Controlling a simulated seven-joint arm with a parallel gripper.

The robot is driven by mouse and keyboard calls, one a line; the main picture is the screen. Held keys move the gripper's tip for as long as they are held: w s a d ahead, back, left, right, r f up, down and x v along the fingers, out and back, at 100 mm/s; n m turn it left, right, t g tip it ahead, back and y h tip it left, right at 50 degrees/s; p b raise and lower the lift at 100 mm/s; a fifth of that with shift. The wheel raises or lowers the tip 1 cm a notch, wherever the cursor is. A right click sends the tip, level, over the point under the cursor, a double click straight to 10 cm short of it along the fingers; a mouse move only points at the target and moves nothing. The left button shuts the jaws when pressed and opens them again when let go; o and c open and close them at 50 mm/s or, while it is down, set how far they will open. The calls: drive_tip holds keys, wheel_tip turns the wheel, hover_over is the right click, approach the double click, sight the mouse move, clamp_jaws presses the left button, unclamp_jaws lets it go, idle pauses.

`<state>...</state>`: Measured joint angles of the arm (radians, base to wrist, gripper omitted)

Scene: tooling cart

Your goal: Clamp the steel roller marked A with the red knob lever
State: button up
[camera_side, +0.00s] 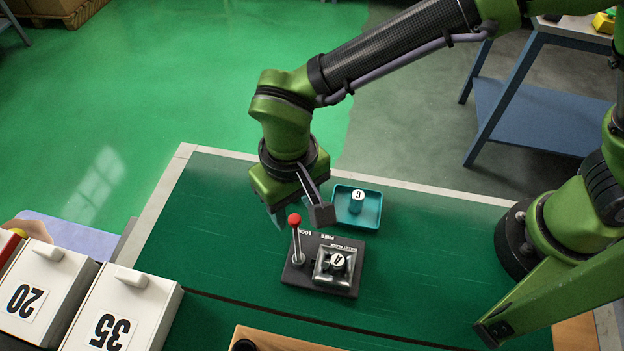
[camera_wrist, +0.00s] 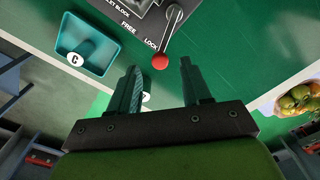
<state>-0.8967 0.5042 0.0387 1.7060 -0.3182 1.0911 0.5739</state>
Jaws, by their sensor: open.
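The steel roller marked A (camera_side: 337,262) sits upright in the square pocket of a dark fixture block (camera_side: 295,278), whose near part also shows in the wrist view (camera_wrist: 120,12). A metal lever (camera_side: 297,246) with a red knob (camera_side: 294,220) rises from the block's left side, near the printed LOCK word; FREE is printed beside it. My gripper (camera_side: 300,215) is open above the lever. In the wrist view the knob (camera_wrist: 160,62) appears between my open fingertips (camera_wrist: 160,67). I cannot tell whether a finger touches it.
A teal tray (camera_side: 376,222) holding a roller marked C (camera_side: 357,203) stands just behind the block. A white label (camera_wrist: 145,97) is partly hidden behind a finger. White boxes marked 20 (camera_side: 30,290) and 35 (camera_side: 120,310) stand at left. The green bench right of the block is clear.

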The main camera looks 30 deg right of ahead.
drive_tip(key=shift+f, duration=1.2)
clamp_jaws()
drive_tip(key=shift+w+a+n, duration=0.1)
drive_tip(key=shift+a+n, duration=0.25)
drive_tip(key=shift+n, duration=0.4)
drive_tip(key=shift+w+a+n, duration=0.1)
drive_tip(key=shift+a+n, duration=0.2)
drive_tip(key=shift+n, duration=0.45)
unclamp_jaws()
wheel_tip(320, 180, up, 17)
